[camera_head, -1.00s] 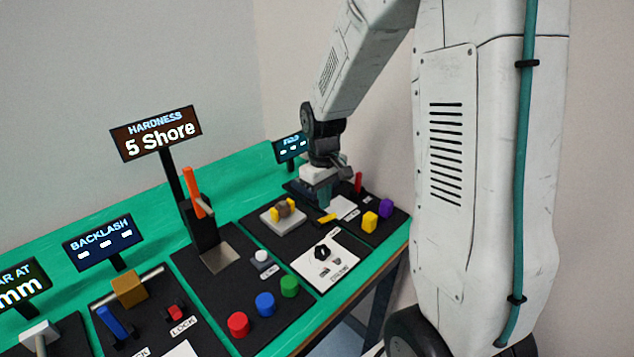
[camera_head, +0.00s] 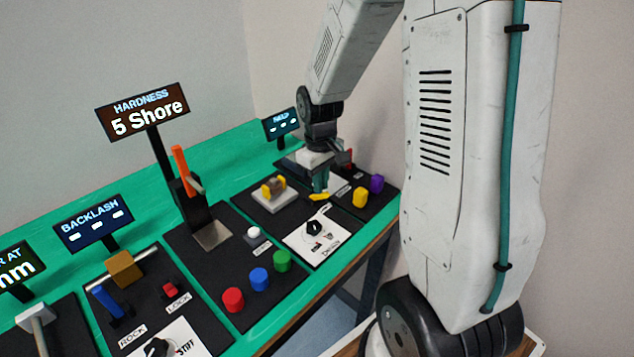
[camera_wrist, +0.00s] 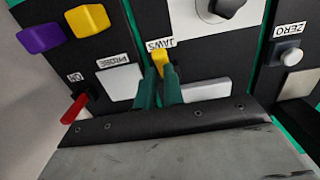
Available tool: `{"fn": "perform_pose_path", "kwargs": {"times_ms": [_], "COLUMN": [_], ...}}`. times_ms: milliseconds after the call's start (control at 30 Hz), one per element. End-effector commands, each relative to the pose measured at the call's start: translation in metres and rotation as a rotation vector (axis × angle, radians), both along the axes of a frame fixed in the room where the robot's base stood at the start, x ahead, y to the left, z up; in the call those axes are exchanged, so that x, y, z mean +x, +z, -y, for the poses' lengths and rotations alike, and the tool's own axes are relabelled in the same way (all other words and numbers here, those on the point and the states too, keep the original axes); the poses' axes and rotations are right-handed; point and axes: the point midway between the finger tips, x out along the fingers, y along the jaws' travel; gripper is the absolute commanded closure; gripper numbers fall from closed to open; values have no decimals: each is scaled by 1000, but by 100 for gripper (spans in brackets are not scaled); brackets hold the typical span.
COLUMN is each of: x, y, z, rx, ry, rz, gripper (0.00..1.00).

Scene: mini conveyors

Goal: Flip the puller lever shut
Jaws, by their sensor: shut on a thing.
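A small yellow lever (camera_wrist: 159,56) stands beside the label JAWS on a black panel; it also shows in the head view (camera_head: 320,197) at the far right of the bench. My gripper (camera_wrist: 158,82) has its two teal fingers on either side of this lever and is shut on it. In the head view my gripper (camera_head: 321,181) reaches down over the panel, and its fingers hide part of the lever. I cannot tell how far the lever is tilted. No label reading "puller" is legible.
A red lever (camera_wrist: 75,108) labelled ON lies near the gripper. Yellow (camera_wrist: 88,20) and purple (camera_wrist: 41,38) knobs stand beyond it. A black dial (camera_head: 314,228) and a grey fixture with yellow parts (camera_head: 273,192) are close by. A display post (camera_head: 281,124) stands behind.

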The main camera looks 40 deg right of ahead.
Motion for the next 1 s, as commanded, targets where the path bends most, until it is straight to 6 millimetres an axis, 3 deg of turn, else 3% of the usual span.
{"fn": "perform_pose_path", "kwargs": {"times_ms": [33,67,633,833,1000], "x": [-13,-12,8,25,20], "y": [-8,-8,1,32,74], "z": [-1,-1,-10,-16,-11], "rx": [6,6,6,3,2], "ry": [3,4,12,18,11], "rz": [-38,-38,-32,-25,-21], "gripper": [100,100,100,100,100]}}
